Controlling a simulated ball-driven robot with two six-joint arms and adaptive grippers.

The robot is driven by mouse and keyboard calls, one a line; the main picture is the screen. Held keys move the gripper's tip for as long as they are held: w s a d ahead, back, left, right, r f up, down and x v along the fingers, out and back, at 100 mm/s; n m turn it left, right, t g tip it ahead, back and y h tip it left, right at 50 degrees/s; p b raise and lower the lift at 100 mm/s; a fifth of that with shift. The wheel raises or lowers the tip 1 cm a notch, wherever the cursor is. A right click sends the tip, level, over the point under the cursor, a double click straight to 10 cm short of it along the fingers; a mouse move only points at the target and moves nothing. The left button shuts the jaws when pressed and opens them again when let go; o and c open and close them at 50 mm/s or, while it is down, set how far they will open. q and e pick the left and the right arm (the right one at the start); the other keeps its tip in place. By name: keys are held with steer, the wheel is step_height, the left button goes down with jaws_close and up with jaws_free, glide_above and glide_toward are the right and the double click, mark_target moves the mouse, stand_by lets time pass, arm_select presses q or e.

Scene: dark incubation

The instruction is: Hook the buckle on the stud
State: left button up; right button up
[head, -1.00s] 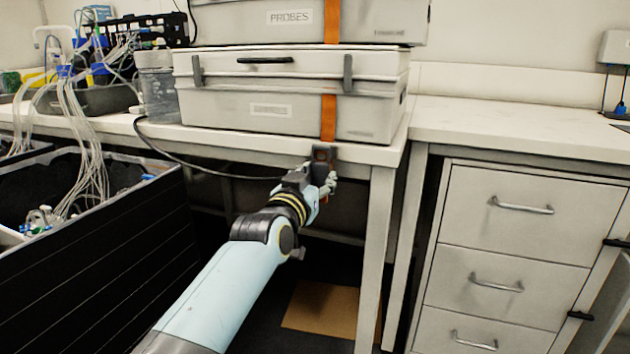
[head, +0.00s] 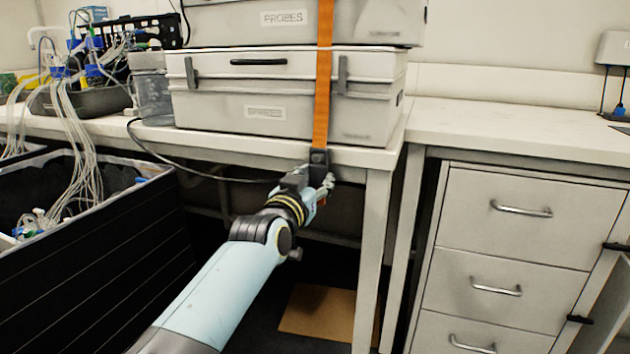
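The orange strap (head: 323,85) runs straight down the front of the two stacked grey cases. Its dark buckle (head: 319,158) hangs at the lower end, just below the front edge of the bench top. My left gripper (head: 321,179) is at the buckle's lower part and appears shut on it. The fingertips are small and partly hidden by the gripper body. I cannot make out the stud; it may be hidden behind the gripper or in the shade under the bench. My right gripper is not in view.
The lower case (head: 215,107) stands on the white bench (head: 480,125), with the upper case (head: 375,20) on it. A dark cable (head: 200,170) loops below the bench edge. A black crate (head: 90,260) is at left, a drawer unit (head: 510,250) at right.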

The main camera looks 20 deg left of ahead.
arm_select(q)
steer(key=o, duration=0.5)
